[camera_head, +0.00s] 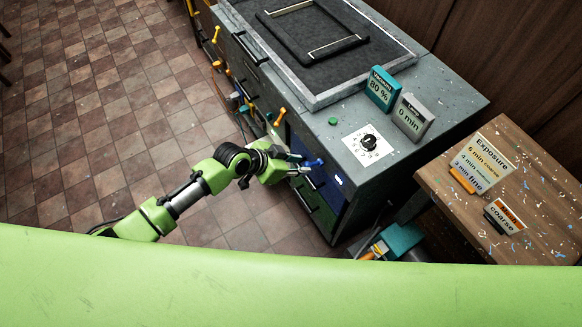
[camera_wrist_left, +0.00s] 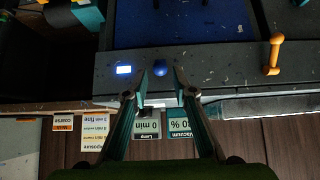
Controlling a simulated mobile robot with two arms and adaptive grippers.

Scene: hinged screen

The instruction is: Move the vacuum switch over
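A small blue switch (camera_head: 314,163) sticks out of the front face of the grey cabinet (camera_head: 420,95), just below its top edge. My left gripper (camera_head: 300,168) is at the cabinet front, close to the switch. In the left wrist view its two fingers (camera_wrist_left: 160,80) are apart, with the switch showing between and just beyond the tips. I cannot tell whether they touch it. My right gripper is not in view.
Orange handles (camera_head: 280,116) stick out along the cabinet front. On top stand a teal Vacuum 80 % sign (camera_head: 381,88), a grey Lamp 0 min sign (camera_head: 412,116) and a black dial (camera_head: 369,142). A wooden table (camera_head: 530,180) stands at right. The tiled floor at left is clear.

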